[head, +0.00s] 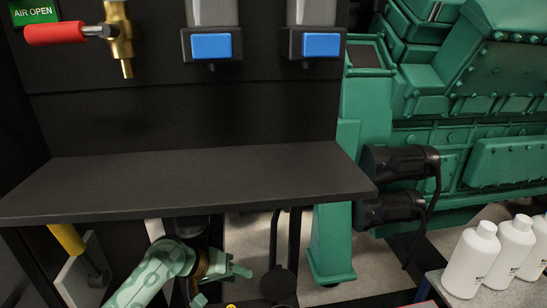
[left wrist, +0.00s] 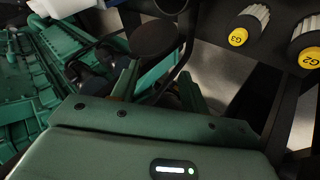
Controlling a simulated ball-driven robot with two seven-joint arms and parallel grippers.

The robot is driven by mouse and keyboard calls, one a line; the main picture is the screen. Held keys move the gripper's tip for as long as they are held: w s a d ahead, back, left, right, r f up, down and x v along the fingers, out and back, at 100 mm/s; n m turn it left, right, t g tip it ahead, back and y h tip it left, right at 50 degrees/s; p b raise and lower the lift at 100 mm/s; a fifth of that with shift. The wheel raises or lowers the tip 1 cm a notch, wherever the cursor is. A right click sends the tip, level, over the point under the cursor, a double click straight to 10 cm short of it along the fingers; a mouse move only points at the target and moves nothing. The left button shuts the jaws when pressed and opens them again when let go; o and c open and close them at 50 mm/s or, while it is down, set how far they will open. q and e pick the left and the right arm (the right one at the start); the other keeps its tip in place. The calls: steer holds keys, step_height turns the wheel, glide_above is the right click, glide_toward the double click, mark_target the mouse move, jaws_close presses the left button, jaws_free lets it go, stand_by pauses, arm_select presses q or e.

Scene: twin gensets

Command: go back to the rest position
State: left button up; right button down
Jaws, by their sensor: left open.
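My left gripper (head: 238,271) is low in the head view, below the front edge of a black shelf (head: 190,180). Its green arm comes up from the bottom left. In the left wrist view its two green fingers (left wrist: 158,90) stand apart, with nothing seen between them. A dark round pad (left wrist: 152,38) shows beyond the fingers. My right gripper is in neither view.
The shelf juts out just above my left arm. A red-handled brass valve (head: 120,32) and two blue-buttoned dispensers (head: 211,46) are above it. White bottles (head: 472,262) stand at the right, before a green genset (head: 470,110). Yellow-ended knobs (left wrist: 238,37) show in the wrist view.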

arm_select(q)
steer(key=s+a+f+m+t+y, duration=0.1)
steer(key=s+a+f+m+y, duration=0.15)
steer(key=s, duration=0.45)
steer(key=s+a+f+m+t+y, duration=0.1)
steer(key=s+a+f+m+y, duration=0.15)
steer(key=s, duration=0.55)
steer(key=s+a+r+m+y, duration=0.1)
steer(key=s+a+r+y, duration=0.25)
steer(key=s+a, duration=0.25)
steer(key=s+a+r+m+y, duration=0.1)
steer(key=s+a+r+y, duration=0.1)
steer(key=s+a+y, duration=0.35)
steer(key=s+d+f+g+h+b, duration=0.1)
steer(key=s+d+f+h+b, duration=0.15)
steer(key=f, duration=1.45)
steer(key=s+d+f+g+h+b, duration=0.2)
steer(key=s+f+b, duration=0.15)
steer(key=f, duration=1.45)
steer(key=s+f+n+g+h+b, duration=0.1)
steer(key=s+f+b, duration=0.5)
steer(key=s+f, duration=1.3)
steer(key=n+g, duration=0.1)
steer(key=n, duration=0.1)
steer(key=shift+a+f+n+g+h, duration=0.3)
steer(key=shift+a+f+g+h, duration=0.05)
steer(key=shift+a+f+g, duration=0.05)
steer(key=shift+w, duration=0.1)
